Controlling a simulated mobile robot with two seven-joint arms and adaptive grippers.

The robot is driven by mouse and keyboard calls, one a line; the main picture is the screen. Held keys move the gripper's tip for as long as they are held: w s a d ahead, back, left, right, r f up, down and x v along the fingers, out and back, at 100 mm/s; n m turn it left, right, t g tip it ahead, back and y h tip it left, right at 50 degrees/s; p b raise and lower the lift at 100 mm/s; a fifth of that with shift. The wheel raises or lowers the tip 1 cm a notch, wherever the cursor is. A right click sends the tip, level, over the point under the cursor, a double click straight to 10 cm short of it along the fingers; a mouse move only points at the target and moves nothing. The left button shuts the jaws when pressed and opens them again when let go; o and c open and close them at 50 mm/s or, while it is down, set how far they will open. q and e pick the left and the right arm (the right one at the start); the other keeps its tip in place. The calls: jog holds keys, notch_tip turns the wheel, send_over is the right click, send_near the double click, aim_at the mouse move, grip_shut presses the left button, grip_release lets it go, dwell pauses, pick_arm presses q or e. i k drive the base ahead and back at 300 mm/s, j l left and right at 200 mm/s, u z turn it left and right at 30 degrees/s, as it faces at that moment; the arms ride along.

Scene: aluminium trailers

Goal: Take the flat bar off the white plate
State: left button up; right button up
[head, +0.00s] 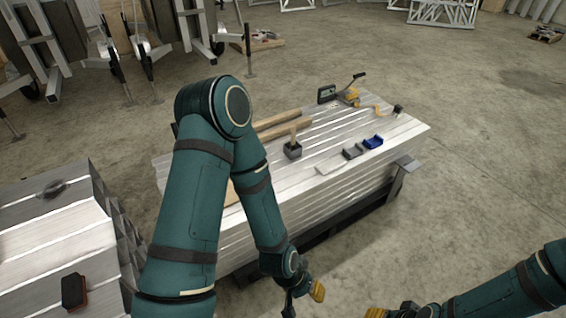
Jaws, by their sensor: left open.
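A pale, thin flat piece (331,165), which looks like the white plate, lies on the near side of the stacked aluminium sheets. I cannot make out a separate flat bar on it at this size. My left gripper (303,297) hangs low in front of the stack, below its top and well short of the plate. It is open, with a yellow fingertip showing, and looks empty. My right gripper (391,312) is at the bottom edge, partly cut off, far from the plate. Its jaws are not clear.
Beside the plate are a grey block (352,152) and a blue block (373,142). A dark holder (293,150), wooden bars (283,122), a yellow tool (350,96) and a dark device (327,94) lie farther back. Another metal stack (50,235) stands left. Floor at right is free.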

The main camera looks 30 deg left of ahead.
aim_at(324, 169)
jog(key=u, duration=0.45)
jog(key=i+z, duration=0.4)
jog(key=i, duration=0.4)
jog(key=i+j+z, duration=0.1)
jog(key=i+z, duration=0.25)
jog(key=i, duration=0.45)
